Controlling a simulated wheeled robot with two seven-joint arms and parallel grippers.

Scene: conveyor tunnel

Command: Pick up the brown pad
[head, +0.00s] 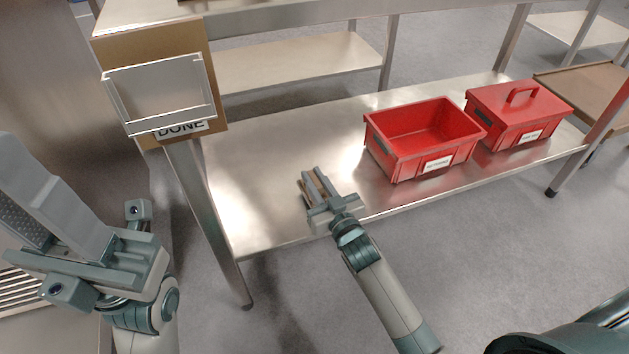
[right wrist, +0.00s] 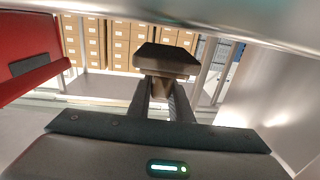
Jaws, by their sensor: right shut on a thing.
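The brown pad (right wrist: 165,58) is dark brown and is held between the fingertips of my right gripper in the right wrist view. In the head view only a small brown edge of it (head: 304,189) shows beside the fingers. My right gripper (head: 313,180) is shut on the pad, over the silver lower shelf of the table. My left gripper (head: 60,190) is large at the left edge of the head view, apart from the pad.
An open red bin (head: 425,165) and a lidded red bin (head: 520,142) stand on the lower shelf (head: 265,150) to the right. A tray (head: 160,92) above a "DONE" label is at upper left. Table legs (head: 205,215) stand nearby. The shelf's left part is clear.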

